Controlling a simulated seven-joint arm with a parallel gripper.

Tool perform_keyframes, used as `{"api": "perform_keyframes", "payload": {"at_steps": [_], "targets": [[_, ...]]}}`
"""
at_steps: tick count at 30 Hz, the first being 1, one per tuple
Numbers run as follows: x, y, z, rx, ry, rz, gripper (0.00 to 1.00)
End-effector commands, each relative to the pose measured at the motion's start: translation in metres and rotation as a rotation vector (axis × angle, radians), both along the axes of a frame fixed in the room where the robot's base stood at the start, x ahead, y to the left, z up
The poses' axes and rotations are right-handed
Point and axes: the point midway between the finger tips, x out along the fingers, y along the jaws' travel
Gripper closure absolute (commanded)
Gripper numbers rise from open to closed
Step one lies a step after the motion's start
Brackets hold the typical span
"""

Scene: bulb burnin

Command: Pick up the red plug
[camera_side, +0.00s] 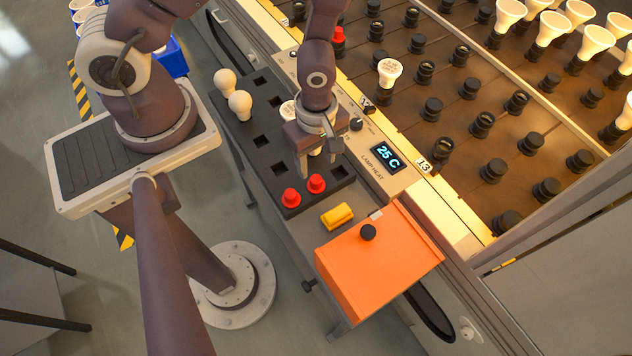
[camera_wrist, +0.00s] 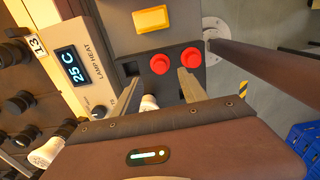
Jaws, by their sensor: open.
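Two red plugs stand side by side at the near end of the black slotted tray (camera_side: 262,120): a left one (camera_side: 291,198) and a right one (camera_side: 316,184). In the wrist view they show as round red tops (camera_wrist: 160,63) and (camera_wrist: 191,57), just beyond the fingertips. A third red plug (camera_side: 338,34) sits in the socket board at the top. My gripper (camera_side: 318,165) is open above the tray, a little behind the two plugs and apart from them. Its fingers also show in the wrist view (camera_wrist: 158,76), with a white bulb (camera_wrist: 148,102) seen between them.
White bulbs (camera_side: 240,104) stand in the tray. A yellow block (camera_side: 337,216) and an orange box (camera_side: 380,265) with a black knob lie beyond the plugs. The lamp heat panel (camera_side: 388,156) reads 25 C. The socket board (camera_side: 400,70) holds black sockets and several bulbs.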

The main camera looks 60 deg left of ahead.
Motion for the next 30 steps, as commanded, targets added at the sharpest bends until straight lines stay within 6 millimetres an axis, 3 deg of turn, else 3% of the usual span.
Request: {"api": "perform_keyframes", "payload": {"at_steps": [10, 18, 26, 30], "targets": [[-0.001, 0.002, -0.058, 0.002, 0.002, -0.002, 0.5], [0.0, 0.002, -0.065, 0.001, 0.0, 0.0, 0.5], [0.0, 0.002, -0.065, 0.001, 0.0, 0.0, 0.99], [0.0, 0.002, -0.064, 0.001, 0.0, -0.001, 1.0]]}}
